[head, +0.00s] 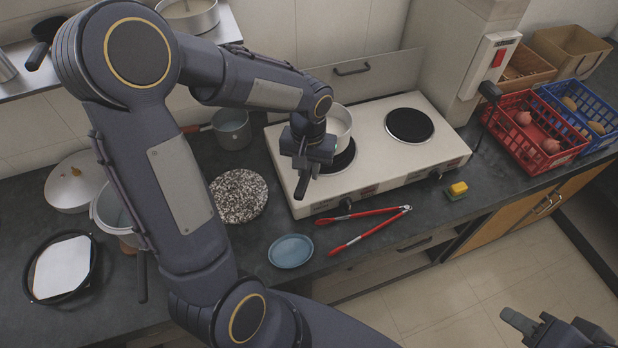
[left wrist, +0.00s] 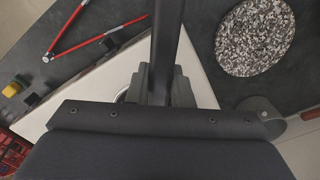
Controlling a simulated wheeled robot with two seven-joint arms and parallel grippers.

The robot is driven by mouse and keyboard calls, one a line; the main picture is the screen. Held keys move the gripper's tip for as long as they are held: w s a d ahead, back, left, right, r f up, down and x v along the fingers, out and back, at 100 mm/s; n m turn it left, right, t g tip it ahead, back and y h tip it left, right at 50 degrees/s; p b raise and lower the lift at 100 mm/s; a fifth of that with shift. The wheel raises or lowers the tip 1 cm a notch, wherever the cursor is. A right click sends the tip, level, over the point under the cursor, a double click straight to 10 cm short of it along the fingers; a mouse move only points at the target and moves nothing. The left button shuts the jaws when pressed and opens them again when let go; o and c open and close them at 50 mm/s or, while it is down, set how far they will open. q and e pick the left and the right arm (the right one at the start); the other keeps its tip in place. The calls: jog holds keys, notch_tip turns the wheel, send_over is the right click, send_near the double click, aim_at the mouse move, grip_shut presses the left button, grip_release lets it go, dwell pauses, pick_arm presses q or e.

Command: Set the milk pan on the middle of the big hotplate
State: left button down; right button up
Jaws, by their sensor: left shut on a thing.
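The milk pan (head: 339,123), pale with a light rim, is over the rear of the left hotplate (head: 343,160); I cannot tell whether it touches. My left gripper (head: 311,165) is shut on its dark handle (head: 302,187), which also runs up between the jaws in the left wrist view (left wrist: 166,40). The arm and gripper hide part of the pan and left hotplate. The right hotplate (head: 409,125) is bare and fully visible. I cannot tell which hotplate is bigger. My right gripper (head: 548,328) is at the lower right, away from the stove; its jaw opening is unclear.
The cream stove (head: 437,155) stands on the dark counter. Before it lie red tongs (head: 365,228), a blue dish (head: 290,251) and a yellow sponge (head: 457,190). A speckled round board (head: 238,196) and grey saucepan (head: 232,128) are left. A red crate (head: 535,147) stands right.

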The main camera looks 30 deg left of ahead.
pick_arm(q)
jog(key=shift+w+f, duration=0.25)
jog(key=shift+f, duration=0.15)
notch_tip(320, 180, down, 3)
jog(key=b, duration=0.3)
jog(key=shift+w+a+f, duration=0.1)
jog(key=shift+f, duration=0.05)
jog(key=shift+r, duration=0.2)
jog(key=shift+f, duration=0.2)
jog(key=c, duration=1.3)
grip_release()
jog(key=shift+r, duration=0.1)
